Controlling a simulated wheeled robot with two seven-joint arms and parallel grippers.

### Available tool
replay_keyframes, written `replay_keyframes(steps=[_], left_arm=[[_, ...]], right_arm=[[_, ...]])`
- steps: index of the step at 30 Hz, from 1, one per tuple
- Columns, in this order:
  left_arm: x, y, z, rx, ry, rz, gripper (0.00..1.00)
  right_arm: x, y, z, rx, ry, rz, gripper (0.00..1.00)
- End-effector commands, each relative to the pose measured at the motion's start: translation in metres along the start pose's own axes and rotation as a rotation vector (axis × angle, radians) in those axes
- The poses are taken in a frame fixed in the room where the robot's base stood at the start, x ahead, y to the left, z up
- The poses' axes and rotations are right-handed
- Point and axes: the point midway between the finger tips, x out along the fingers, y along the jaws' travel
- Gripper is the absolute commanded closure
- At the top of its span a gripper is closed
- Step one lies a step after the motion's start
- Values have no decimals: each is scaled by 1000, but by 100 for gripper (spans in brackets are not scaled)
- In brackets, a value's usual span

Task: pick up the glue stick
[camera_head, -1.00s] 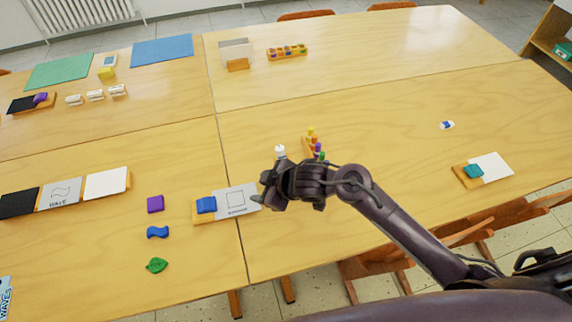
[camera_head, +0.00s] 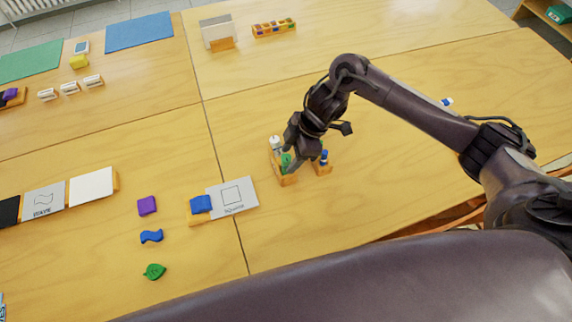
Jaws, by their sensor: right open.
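A small white-topped upright item (camera_head: 276,143), which looks like the glue stick, stands at the left of an orange wooden holder (camera_head: 289,180) on the near middle table. My right gripper (camera_head: 291,158) points down over the holder, its jaws open, close beside the white-topped item on its right. I cannot tell whether they touch. A green item (camera_head: 286,162) shows low by the fingers. A blue item (camera_head: 323,158) stands in the right part of the holder. The gripper and wrist hide much of the holder. My left gripper is not in view.
A blue block (camera_head: 201,204) and a square card (camera_head: 233,196) lie left of the holder. A purple block (camera_head: 147,205), a blue wavy piece (camera_head: 151,237) and a green leaf (camera_head: 154,271) lie farther left. A small white-and-blue item (camera_head: 447,102) lies behind my forearm.

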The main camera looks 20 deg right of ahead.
Motion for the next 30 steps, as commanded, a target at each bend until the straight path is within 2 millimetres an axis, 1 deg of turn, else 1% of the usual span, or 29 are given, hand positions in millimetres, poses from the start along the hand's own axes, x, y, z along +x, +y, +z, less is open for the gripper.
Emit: replay_keyframes(steps=[1, 2, 3, 6, 9, 14, 15, 26, 30], left_arm=[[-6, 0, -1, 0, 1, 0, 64], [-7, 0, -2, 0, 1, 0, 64], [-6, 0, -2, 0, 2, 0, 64], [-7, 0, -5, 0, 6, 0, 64], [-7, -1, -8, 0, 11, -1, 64], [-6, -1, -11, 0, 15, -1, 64], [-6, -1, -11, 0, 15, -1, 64], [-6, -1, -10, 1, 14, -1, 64], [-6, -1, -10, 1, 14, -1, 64]], right_arm=[[7, -4, -2, 0, 1, -6, 50], [12, -5, -1, 1, 0, -6, 50], [18, -3, -1, 1, 1, -3, 50], [29, -3, -1, 0, 1, -1, 50], [33, -3, 0, -2, 0, 0, 50], [34, -2, 0, -2, 0, 1, 50], [34, -2, 0, -2, 0, 1, 52], [33, -2, 0, -2, 1, 1, 99], [33, -2, 0, -2, 1, 2, 99]])
